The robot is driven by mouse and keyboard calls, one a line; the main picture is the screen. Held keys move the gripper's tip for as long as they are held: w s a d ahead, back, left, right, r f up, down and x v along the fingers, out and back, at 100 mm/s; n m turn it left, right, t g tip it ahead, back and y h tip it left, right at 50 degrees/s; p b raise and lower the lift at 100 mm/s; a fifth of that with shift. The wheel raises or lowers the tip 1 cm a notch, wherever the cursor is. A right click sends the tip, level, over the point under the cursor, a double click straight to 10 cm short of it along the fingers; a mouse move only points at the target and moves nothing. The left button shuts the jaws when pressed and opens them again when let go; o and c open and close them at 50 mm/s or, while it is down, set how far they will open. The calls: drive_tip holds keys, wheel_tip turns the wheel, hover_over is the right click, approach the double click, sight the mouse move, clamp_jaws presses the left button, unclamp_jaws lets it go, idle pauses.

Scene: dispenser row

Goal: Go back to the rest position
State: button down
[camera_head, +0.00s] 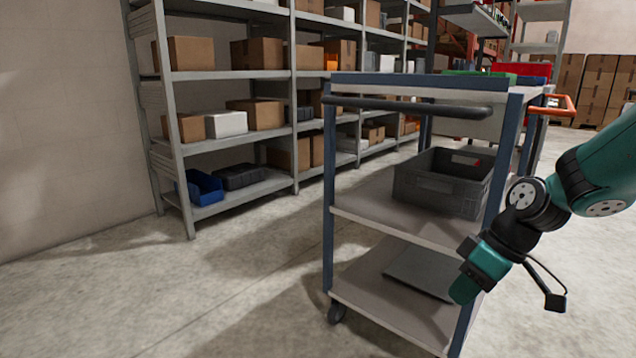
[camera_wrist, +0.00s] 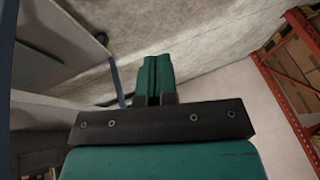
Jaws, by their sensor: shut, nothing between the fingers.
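My gripper (camera_wrist: 156,78) shows in the wrist view with its two green fingers pressed together and nothing between them. In the head view my green and black arm comes in from the right edge. The gripper end (camera_head: 464,290) points down and left, in front of the right side of a trolley. Whether it touches the trolley cannot be told.
The trolley (camera_head: 390,226) has blue posts, a black handle (camera_head: 410,106) and a grey crate (camera_head: 440,186) on its middle shelf. A grey shelving rack (camera_head: 240,190) with boxes stands behind left. Open concrete floor (camera_head: 130,290) lies at left. An orange rack (camera_wrist: 285,95) shows in the wrist view.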

drive_tip(key=s+a+r+p, duration=0.2)
drive_tip(key=s+a+r, duration=0.25)
drive_tip(key=s, duration=0.25)
drive_tip(key=s+a+r+m+g+h+p, duration=0.1)
drive_tip(key=s+a+r, duration=0.2)
drive_tip(key=s+r, duration=0.25)
drive_tip(key=s+a+r+p, duration=0.2)
drive_tip(key=s+a+r, duration=0.2)
drive_tip(key=s, duration=0.4)
wheel_tip(320, 180, up, 36)
drive_tip(key=p, duration=3.6)
drive_tip(key=shift+w+a, duration=0.15)
drive_tip(key=shift+w, duration=0.2)
drive_tip(key=shift+r, duration=0.1)
